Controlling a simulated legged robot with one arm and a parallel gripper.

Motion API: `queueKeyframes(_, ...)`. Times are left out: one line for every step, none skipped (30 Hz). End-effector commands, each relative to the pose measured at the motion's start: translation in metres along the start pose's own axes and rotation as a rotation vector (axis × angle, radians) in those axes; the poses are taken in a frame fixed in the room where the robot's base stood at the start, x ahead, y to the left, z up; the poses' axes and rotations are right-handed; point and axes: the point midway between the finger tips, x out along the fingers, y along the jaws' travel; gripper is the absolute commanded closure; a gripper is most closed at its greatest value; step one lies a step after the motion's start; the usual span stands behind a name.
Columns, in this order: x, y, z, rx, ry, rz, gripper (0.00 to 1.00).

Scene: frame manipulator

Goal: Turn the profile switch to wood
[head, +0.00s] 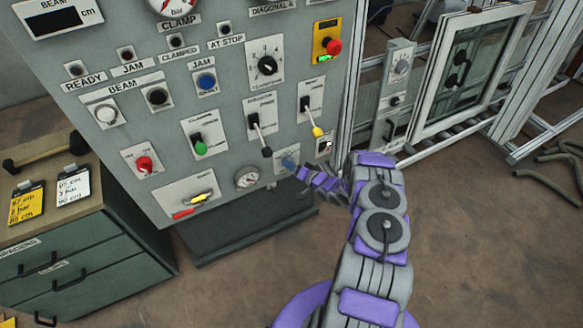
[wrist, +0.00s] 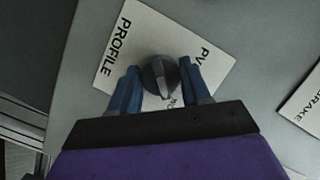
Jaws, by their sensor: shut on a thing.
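The profile switch (wrist: 160,74) is a dark round knob on a white plate (wrist: 150,30) marked PROFILE. In the wrist view, my gripper (wrist: 160,80) has one blue finger on each side of the knob and is shut on it. A pale mark shows on the knob's lower side. A label starting with PV is at the plate's right corner; another label below the knob is mostly hidden by my gripper. In the head view my gripper (head: 289,163) is at the panel's lower right, and the switch is hidden behind it.
The grey panel (head: 225,120) holds several lamps, knobs and levers. A lever with a black end (head: 266,152) and one with a yellow end (head: 317,131) stick out above my gripper. A round gauge (head: 247,178) is just left. A BRAKE plate (wrist: 305,100) is right in the wrist view.

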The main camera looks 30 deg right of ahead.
Motion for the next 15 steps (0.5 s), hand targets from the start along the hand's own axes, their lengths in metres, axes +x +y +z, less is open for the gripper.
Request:
queueKeyframes(-0.0010, 0.0021, -0.0031, 0.003, 0.007, 0.004, 0.83)
queueKeyframes(-0.0010, 0.0021, -0.0032, 0.004, 0.007, 0.003, 0.83)
queueKeyframes(-0.0010, 0.0020, -0.0033, 0.005, 0.007, 0.003, 0.83)
queueKeyframes(-0.0011, 0.0020, -0.0033, 0.006, 0.007, 0.003, 0.83)
queueKeyframes(-0.0011, 0.0020, -0.0034, 0.006, 0.007, 0.003, 0.83)
queueKeyframes(-0.0011, 0.0019, -0.0035, 0.006, 0.008, 0.003, 0.83)
queueKeyframes(-0.0011, 0.0019, -0.0035, 0.006, 0.008, 0.003, 0.83)
queueKeyframes(-0.0011, 0.0020, -0.0036, 0.006, 0.008, 0.003, 0.83)
queueKeyframes(-0.0012, 0.0020, -0.0036, 0.006, 0.008, 0.003, 0.83)
queueKeyframes(-0.0012, 0.0020, -0.0037, 0.005, 0.008, 0.003, 0.83)
queueKeyframes(-0.0012, 0.0020, -0.0037, 0.005, 0.008, 0.003, 0.83)
queueKeyframes(-0.0012, 0.0020, -0.0038, 0.005, 0.009, 0.003, 0.52)
queueKeyframes(-0.0012, 0.0020, -0.0038, 0.005, 0.009, 0.003, 0.49)
queueKeyframes(-0.0012, 0.0019, -0.0038, 0.005, 0.009, 0.003, 0.46)
queueKeyframes(-0.0012, 0.0017, -0.0034, 0.005, 0.008, 0.003, 0.42)
